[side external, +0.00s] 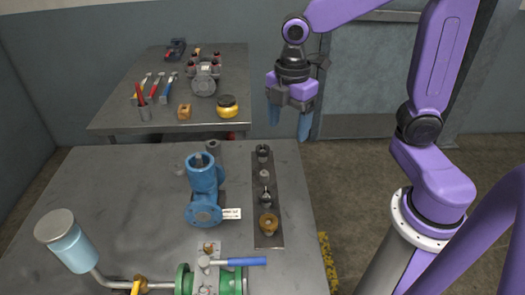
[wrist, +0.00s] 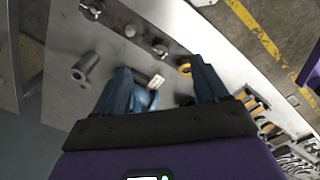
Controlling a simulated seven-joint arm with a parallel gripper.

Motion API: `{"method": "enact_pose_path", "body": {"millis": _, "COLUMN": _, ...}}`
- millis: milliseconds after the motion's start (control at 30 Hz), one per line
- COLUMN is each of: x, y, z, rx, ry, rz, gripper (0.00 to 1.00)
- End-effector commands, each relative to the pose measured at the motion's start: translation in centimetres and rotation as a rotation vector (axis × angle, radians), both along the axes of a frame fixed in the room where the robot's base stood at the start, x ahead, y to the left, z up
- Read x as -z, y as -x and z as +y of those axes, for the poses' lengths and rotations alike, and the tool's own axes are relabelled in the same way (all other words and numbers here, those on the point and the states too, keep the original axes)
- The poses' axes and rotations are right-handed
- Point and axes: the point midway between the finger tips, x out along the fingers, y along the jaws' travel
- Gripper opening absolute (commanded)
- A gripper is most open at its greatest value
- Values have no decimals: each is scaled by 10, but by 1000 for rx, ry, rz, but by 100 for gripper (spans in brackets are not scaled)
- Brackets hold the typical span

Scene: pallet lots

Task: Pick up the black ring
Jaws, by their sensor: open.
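A dark ring-like part (side external: 263,153), which looks like the black ring, sits at the far end of a narrow metal strip on the near table. It seems to show at the upper left of the wrist view (wrist: 92,9). Another dark-and-silver part (side external: 265,199) stands further down the strip, so I cannot be fully sure which is the ring. My gripper (side external: 289,122) is open and empty, high above the table, to the right of the strip's far end in the side view. Its blue fingers point down and show spread in the wrist view (wrist: 160,70).
The strip (side external: 269,241) also carries a small grey part (side external: 264,175) and a brass ring (side external: 268,224). A blue valve body (side external: 204,190) stands left of it. A green pipe fitting with a blue-handled valve (side external: 240,262) lies in front. A back table (side external: 115,118) holds tools.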

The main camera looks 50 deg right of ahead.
Motion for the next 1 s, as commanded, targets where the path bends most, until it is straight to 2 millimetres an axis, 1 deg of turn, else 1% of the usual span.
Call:
{"method": "enact_pose_path", "body": {"millis": 33, "x": 0, "y": -17, "z": -4, "rx": -32, "ry": 2, "rz": 2, "gripper": 73}}
{"method": "enact_pose_path", "body": {"millis": 200, "x": -1, "y": -68, "z": -22, "rx": -179, "ry": 7, "rz": 4, "gripper": 73}}
{"method": "enact_pose_path", "body": {"millis": 300, "x": 0, "y": -93, "z": -36, "rx": -257, "ry": 9, "rz": 7, "gripper": 73}}
{"method": "enact_pose_path", "body": {"millis": 400, "x": 1, "y": -111, "z": -49, "rx": -320, "ry": 10, "rz": 8, "gripper": 73}}
{"method": "enact_pose_path", "body": {"millis": 533, "x": 1, "y": -124, "z": -60, "rx": -372, "ry": 10, "rz": 10, "gripper": 73}}
{"method": "enact_pose_path", "body": {"millis": 667, "x": 7, "y": -128, "z": -64, "rx": -390, "ry": 10, "rz": 11, "gripper": 73}}
{"method": "enact_pose_path", "body": {"millis": 767, "x": 20, "y": -128, "z": -64, "rx": -392, "ry": 10, "rz": 16, "gripper": 73}}
{"method": "enact_pose_path", "body": {"millis": 1000, "x": 66, "y": -127, "z": -63, "rx": -391, "ry": 10, "rz": 16, "gripper": 73}}
